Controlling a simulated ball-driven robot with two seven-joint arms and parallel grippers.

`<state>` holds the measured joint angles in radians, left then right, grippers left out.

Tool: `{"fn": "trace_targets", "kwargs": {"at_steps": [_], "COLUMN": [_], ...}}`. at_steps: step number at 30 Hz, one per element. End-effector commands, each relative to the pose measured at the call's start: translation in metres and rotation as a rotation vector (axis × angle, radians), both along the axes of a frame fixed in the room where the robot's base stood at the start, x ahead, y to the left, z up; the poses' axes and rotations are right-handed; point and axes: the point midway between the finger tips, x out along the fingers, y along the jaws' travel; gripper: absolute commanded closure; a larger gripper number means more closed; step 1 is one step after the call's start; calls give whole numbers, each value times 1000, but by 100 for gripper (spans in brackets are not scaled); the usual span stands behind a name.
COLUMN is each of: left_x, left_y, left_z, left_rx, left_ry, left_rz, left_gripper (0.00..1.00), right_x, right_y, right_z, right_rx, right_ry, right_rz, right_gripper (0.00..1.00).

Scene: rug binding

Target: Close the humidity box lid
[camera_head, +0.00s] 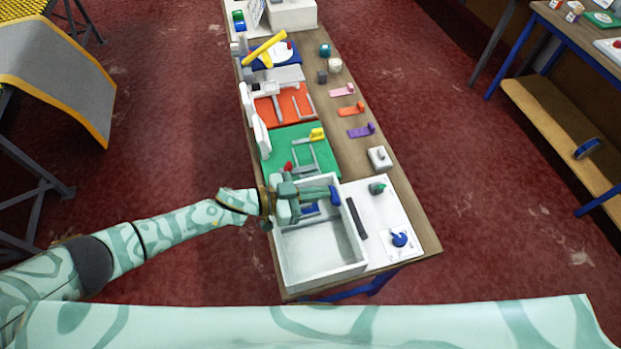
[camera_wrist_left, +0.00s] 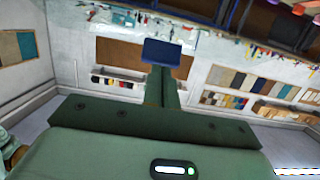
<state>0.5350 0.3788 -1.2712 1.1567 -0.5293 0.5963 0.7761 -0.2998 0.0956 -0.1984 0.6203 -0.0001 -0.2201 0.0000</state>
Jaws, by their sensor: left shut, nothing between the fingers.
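The open white box (camera_head: 320,262), which I take to be the humidity box, stands at the near end of the long table. Its inside is grey and looks empty in the near part. My right gripper is not in view.
Small coloured holders (camera_head: 361,130) line the table's right side.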

Motion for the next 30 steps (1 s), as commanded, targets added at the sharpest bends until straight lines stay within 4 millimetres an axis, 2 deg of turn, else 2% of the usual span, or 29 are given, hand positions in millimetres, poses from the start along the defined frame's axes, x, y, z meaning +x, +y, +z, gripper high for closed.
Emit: {"fn": "trace_targets", "kwargs": {"at_steps": [2, 10, 18, 30], "left_x": [3, 10, 14, 16], "left_y": [-10, -40, -55, -62], "left_z": [-7, -48, -77, -94], "left_rx": [72, 65, 202, 196], "left_ry": [13, 21, 54, 54], "left_rz": [-3, 0, -1, 0], "left_gripper": [100, 100, 100, 100], "right_x": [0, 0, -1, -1], "right_y": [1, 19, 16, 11], "right_z": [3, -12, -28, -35], "right_rx": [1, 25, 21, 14], "right_ry": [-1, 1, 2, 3], "right_rz": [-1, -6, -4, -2], "right_gripper": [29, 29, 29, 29]}}
